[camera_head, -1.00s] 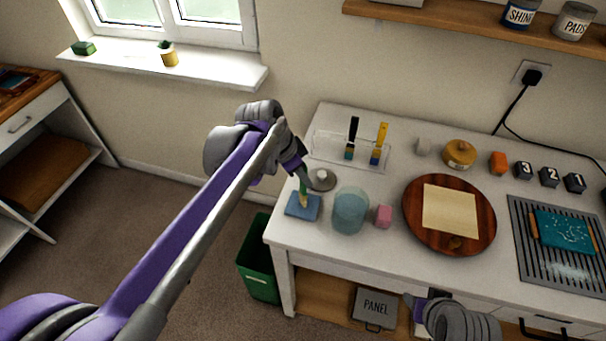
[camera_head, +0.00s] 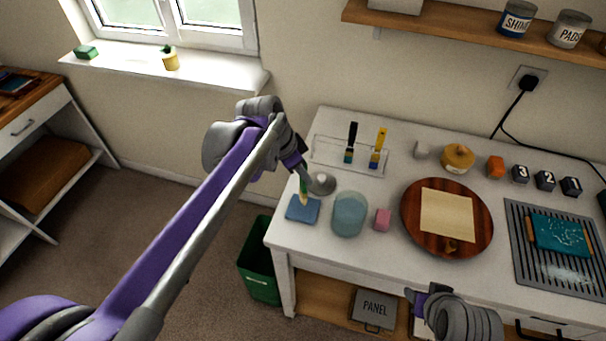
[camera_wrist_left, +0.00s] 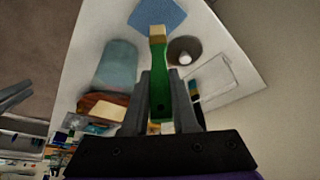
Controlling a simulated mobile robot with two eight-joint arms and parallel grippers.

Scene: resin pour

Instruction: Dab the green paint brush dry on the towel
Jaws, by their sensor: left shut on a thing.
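My left gripper (camera_wrist_left: 160,110) is shut on the green paint brush (camera_wrist_left: 159,85), seen best in the left wrist view. The brush has a green handle and a pale bristle end that points away from the gripper. In the head view the brush (camera_head: 303,192) hangs bristles down over the blue folded towel (camera_head: 302,209), at the table's left front corner. The towel (camera_wrist_left: 158,14) lies just beyond the bristles in the left wrist view. I cannot tell whether the bristles touch it. My right gripper (camera_head: 420,297) is low at the table's front edge; its fingertips are unclear.
A bluish jar (camera_head: 348,214) stands right of the towel, with a pink block (camera_head: 383,220) beside it. A round grey dish (camera_head: 322,184) sits just behind the towel. A round wooden board (camera_head: 480,225) lies farther right.

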